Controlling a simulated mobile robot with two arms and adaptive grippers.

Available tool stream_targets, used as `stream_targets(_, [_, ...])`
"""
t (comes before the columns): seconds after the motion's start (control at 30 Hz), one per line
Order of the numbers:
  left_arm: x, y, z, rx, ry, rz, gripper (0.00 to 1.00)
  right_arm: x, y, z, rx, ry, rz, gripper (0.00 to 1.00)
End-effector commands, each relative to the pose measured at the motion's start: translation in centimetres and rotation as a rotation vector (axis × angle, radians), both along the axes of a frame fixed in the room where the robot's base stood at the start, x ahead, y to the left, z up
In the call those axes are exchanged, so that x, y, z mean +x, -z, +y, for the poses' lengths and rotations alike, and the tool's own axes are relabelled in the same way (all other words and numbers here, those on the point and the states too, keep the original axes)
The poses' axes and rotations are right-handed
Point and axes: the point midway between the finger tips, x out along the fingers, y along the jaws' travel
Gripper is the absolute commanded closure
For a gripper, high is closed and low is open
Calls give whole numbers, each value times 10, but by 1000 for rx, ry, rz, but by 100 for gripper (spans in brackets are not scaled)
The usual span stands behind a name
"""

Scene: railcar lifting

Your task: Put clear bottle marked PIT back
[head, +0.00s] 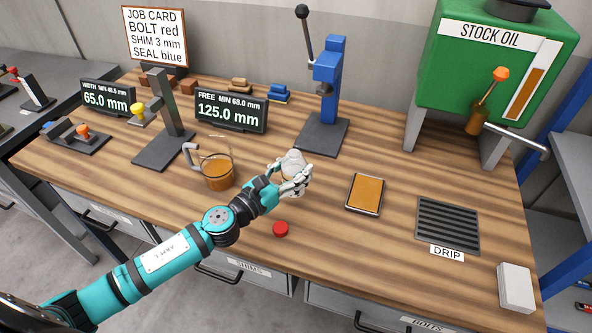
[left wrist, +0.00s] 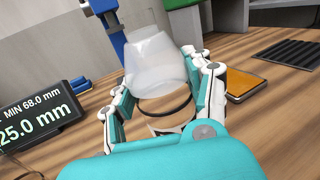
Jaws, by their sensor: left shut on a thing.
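A clear, whitish bottle (head: 293,160) is in the fingers of my left gripper (head: 294,180), over the middle of the bench. In the left wrist view the bottle (left wrist: 156,62) stands between the two finger pads, which are shut on its sides. A dark ring and a pale band show lower on it. The fingers hide part of the bottle, and I cannot read a PIT mark. I cannot tell whether its base touches the wood. A red cap (head: 280,229) lies on the bench just in front of the gripper. My right gripper is not in view.
A glass jug (head: 218,172) of amber liquid stands left of the gripper. An amber-topped tray (head: 365,194), a DRIP grate (head: 448,224) and a white block (head: 515,287) are to the right. A blue press (head: 328,75) and green STOCK OIL tank (head: 470,75) stand behind.

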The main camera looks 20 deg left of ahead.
Motion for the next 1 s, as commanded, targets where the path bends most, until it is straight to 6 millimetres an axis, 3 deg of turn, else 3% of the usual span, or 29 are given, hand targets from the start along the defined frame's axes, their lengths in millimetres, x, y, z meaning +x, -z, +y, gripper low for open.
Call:
stream_targets(0.13, [18,1,0,-1,0,0,86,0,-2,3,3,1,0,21])
stream_targets(0.43, [20,37,-1,-5,-1,2,86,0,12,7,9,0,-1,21])
stream_targets(0.87, [20,42,0,0,0,0,86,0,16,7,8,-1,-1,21])
stream_targets(0.9, [20,40,0,0,0,0,44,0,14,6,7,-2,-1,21])
stream_targets(1.0, [20,40,0,0,0,0,31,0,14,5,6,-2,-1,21])
